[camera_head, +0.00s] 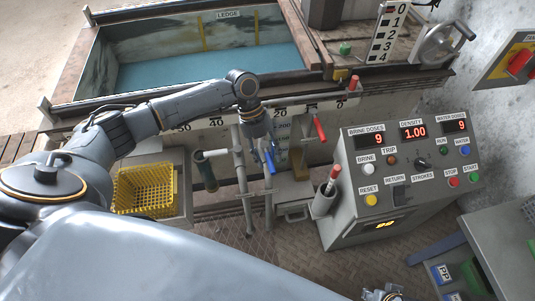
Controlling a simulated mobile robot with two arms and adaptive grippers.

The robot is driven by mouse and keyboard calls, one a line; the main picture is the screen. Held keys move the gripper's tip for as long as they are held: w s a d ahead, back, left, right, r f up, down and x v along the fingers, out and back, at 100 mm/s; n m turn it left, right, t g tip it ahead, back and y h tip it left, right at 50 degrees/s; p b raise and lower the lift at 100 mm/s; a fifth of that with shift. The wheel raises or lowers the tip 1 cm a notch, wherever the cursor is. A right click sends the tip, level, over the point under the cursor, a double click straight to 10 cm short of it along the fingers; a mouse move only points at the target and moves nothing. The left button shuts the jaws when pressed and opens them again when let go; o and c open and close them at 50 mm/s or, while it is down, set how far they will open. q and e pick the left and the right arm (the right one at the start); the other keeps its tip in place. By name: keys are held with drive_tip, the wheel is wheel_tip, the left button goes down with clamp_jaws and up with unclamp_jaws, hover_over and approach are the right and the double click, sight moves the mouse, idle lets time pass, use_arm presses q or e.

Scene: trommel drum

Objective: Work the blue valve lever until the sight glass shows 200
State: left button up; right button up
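The blue valve lever (270,160) stands out from the pipework below the tank's front edge, with its lower part showing. My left gripper (264,142) is right at its upper end, coming from above. The gripper covers that end, and I cannot tell whether its fingers are shut on the lever or only beside it. Small blue lettering (284,126) shows just right of the gripper, partly hidden. I cannot make out a sight glass reading there. My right gripper (385,295) shows only in part at the bottom edge, and its fingers are not clear.
A red lever (319,129) and a white-ended handle (212,154) flank the blue one. A control console (404,165) with red displays stands to the right, a grey holder with a red-handled tool (331,182) at its left. A yellow basket (145,190) sits left. The water tank (205,68) lies behind.

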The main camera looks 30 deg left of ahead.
use_arm(q)
drive_tip(key=v, duration=1.2)
drive_tip(key=shift+w, duration=0.1)
